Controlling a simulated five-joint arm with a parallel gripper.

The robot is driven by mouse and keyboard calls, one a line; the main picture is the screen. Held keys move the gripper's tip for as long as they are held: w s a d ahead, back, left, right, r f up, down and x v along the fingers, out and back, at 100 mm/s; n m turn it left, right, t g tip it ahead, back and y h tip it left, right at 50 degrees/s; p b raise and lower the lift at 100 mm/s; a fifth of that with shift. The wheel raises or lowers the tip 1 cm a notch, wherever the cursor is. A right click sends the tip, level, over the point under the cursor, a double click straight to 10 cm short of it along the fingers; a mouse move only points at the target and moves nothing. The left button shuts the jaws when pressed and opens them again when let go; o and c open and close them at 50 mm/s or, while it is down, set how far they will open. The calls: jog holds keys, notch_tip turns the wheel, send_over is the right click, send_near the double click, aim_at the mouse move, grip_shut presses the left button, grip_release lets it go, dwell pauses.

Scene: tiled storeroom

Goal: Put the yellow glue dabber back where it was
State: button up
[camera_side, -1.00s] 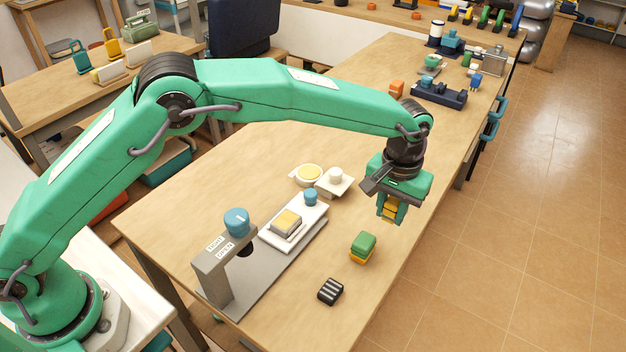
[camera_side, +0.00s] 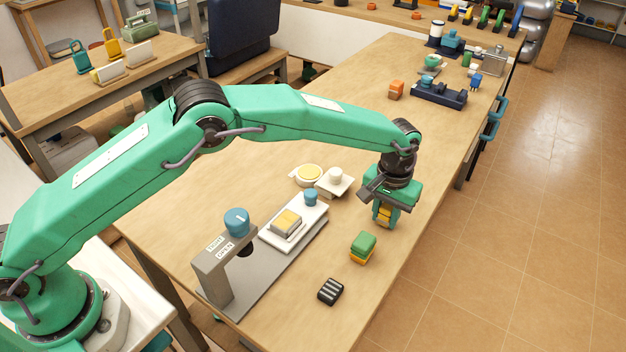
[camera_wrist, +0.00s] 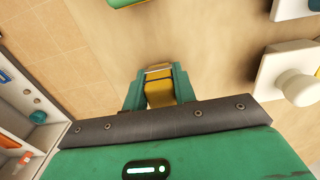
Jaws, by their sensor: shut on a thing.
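My gripper (camera_side: 383,216) is near the right edge of the wooden table (camera_side: 290,150), pointing down. It is shut on a yellow thing, which I take to be the yellow glue dabber (camera_side: 382,212). In the wrist view the yellow dabber (camera_wrist: 159,93) shows between my green fingers, with a pale band across it. Its lower end is close to the tabletop; I cannot tell whether it touches.
A green and yellow block (camera_side: 363,246) stands just in front of my gripper. A black striped block (camera_side: 330,291) lies nearer.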

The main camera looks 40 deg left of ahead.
aim_at(387, 208)
jog(key=shift+f, duration=0.25)
jog(key=o, duration=0.9)
notch_tip(387, 208, up, 12)
jog(key=shift+r, duration=0.1)
dwell(0.4)
dwell(0.5)
